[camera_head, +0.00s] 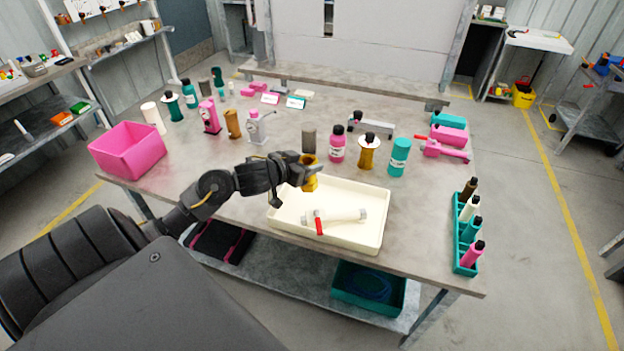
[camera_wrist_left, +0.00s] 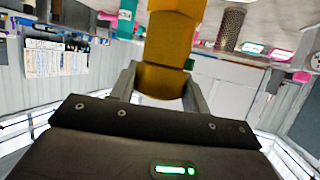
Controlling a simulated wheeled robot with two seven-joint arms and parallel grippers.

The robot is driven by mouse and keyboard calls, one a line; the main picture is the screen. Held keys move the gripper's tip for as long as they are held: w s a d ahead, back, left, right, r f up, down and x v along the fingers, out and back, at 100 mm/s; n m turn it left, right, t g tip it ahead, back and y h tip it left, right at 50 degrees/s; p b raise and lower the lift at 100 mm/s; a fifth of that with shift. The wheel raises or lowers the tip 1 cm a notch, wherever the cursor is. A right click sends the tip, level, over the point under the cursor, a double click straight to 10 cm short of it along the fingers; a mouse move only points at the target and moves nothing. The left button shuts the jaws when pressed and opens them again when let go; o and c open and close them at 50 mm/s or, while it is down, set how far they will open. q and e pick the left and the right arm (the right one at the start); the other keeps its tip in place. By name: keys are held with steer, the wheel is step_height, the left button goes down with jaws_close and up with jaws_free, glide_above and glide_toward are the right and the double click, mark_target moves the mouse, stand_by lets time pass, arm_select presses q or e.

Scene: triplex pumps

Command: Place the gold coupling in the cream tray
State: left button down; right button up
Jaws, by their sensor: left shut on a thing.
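My left gripper (camera_head: 316,174) is shut on the gold coupling (camera_head: 310,184). It holds the coupling above the far edge of the cream tray (camera_head: 375,238). In the left wrist view the gold coupling (camera_wrist_left: 165,60) stands between the two fingers (camera_wrist_left: 162,85). The cream tray lies on the table and holds a cream pipe piece with a red handle (camera_head: 334,218). I cannot tell the exact height of the coupling over the tray. My right gripper is not in view.
Behind the tray stand a grey mesh cylinder (camera_head: 309,139), a pink bottle (camera_head: 337,147), a gold bottle (camera_head: 368,152) and a teal bottle (camera_head: 399,157). A pink bin (camera_head: 127,150) is at the left. A teal rack (camera_head: 468,236) with several bottles is at the right edge.

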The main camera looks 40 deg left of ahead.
arm_select(q)
steer(key=w+a+f, duration=0.1)
steer(key=f, duration=0.2)
steer(key=w+a+f, duration=0.1)
steer(key=w+f, duration=0.1)
steer(key=f, duration=0.1)
steer(key=w+a+f, duration=0.2)
steer(key=f, duration=0.1)
steer(key=shift+w+f+p, duration=0.25)
steer(key=shift+f+p, duration=0.1)
steer(key=shift+d+f, duration=0.1)
steer(key=shift+f, duration=0.1)
steer(key=c, duration=0.7)
jaws_free()
steer(key=shift+r, duration=0.1)
